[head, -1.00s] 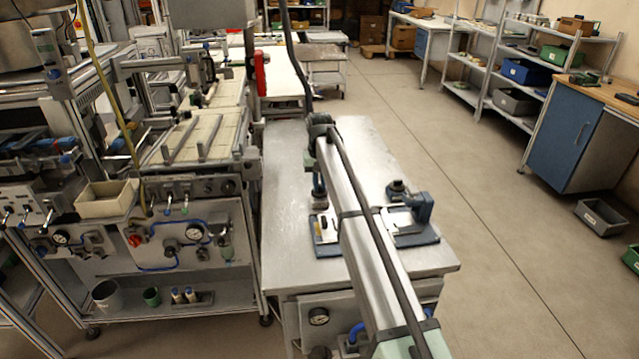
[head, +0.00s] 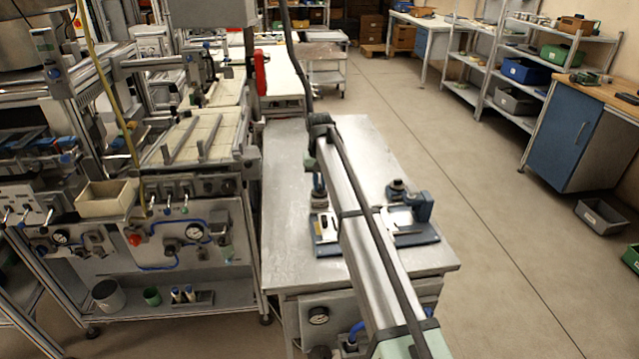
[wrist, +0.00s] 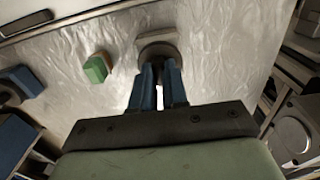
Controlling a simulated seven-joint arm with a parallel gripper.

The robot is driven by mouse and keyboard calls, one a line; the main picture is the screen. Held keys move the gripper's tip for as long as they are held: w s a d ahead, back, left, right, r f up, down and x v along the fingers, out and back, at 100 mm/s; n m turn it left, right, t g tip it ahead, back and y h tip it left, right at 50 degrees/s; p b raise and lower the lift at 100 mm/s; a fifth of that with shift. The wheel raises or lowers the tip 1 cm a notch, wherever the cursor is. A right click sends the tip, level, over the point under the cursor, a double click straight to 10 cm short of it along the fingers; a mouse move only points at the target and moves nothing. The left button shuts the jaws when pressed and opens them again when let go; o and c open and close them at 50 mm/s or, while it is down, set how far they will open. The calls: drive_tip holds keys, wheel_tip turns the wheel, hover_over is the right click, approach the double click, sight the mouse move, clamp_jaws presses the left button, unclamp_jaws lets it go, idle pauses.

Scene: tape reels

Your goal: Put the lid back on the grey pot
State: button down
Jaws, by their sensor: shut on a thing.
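My gripper (wrist: 157,88) points down at the metal table, its blue fingers close together on a small part of a round, dark grey-brown piece (wrist: 158,50), which looks like the lid. A paler grey edge shows just beyond this piece in the wrist view; I cannot tell whether it is the pot. In the head view my gripper (head: 319,188) is left of my arm, with a small greyish thing at its fingertips. My fingers and arm hide much of it. I cannot make out whether the lid touches the pot.
A metal table (head: 290,165) has free room at its left and back. A blue fixture (head: 418,236) with a dark round part (head: 397,190) stands to the right of my arm. A green block (wrist: 97,68) lies on the table in the wrist view. A machine bench stands left.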

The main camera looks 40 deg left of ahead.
idle(0.3)
drive_tip(key=c, duration=1.1)
unclamp_jaws()
drive_tip(key=shift+o, duration=0.5)
drive_tip(key=o, duration=0.4)
drive_tip(key=shift+r, duration=0.1)
drive_tip(key=shift+r, duration=3.4)
drive_tip(key=shift+c, duration=0.3)
clamp_jaws()
